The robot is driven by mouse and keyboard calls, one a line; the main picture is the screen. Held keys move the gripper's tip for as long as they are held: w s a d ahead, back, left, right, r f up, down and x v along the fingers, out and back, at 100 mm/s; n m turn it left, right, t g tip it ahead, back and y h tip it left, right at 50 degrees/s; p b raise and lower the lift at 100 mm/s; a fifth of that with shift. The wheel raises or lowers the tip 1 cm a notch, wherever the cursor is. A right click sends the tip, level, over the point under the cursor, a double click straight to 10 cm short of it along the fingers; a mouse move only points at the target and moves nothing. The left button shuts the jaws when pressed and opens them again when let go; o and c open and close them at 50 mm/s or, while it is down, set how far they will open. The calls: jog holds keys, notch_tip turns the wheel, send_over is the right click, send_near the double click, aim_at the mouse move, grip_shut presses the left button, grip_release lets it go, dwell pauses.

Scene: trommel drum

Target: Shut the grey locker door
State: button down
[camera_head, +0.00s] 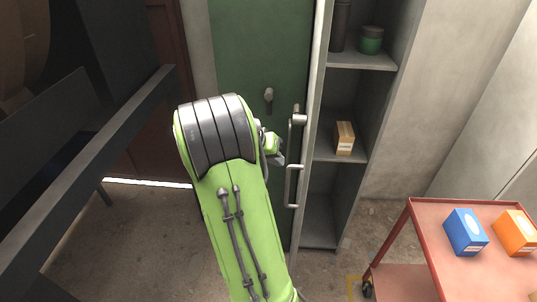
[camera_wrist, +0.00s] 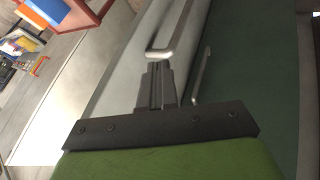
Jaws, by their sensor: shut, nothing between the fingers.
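The grey locker (camera_head: 358,172) stands open at centre right in the head view, with its shelves showing. Its door (camera_head: 316,60) is swung out and seen nearly edge-on, as a narrow upright strip. A long bar handle (camera_head: 293,165) stands off the door's left side. My gripper (camera_head: 276,152) is just left of the handle, partly hidden by my green arm. In the wrist view, my gripper (camera_wrist: 157,82) is shut and empty, close to the pale door face (camera_wrist: 125,65) and the bar handle (camera_wrist: 176,30). I cannot tell whether it touches the door.
A small box (camera_head: 344,138) and a green jar (camera_head: 371,40) sit on the locker shelves. A red cart (camera_head: 415,235) with blue and orange boxes stands at lower right. Dark beams fill the left.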

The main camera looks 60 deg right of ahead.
jog(key=s+d+f, duration=0.2)
jog(key=s+d, duration=0.1)
jog(key=s, duration=0.1)
jog(key=shift+s+d+f, duration=0.15)
jog(key=shift+s+f, duration=0.05)
jog(key=shift+s, duration=0.05)
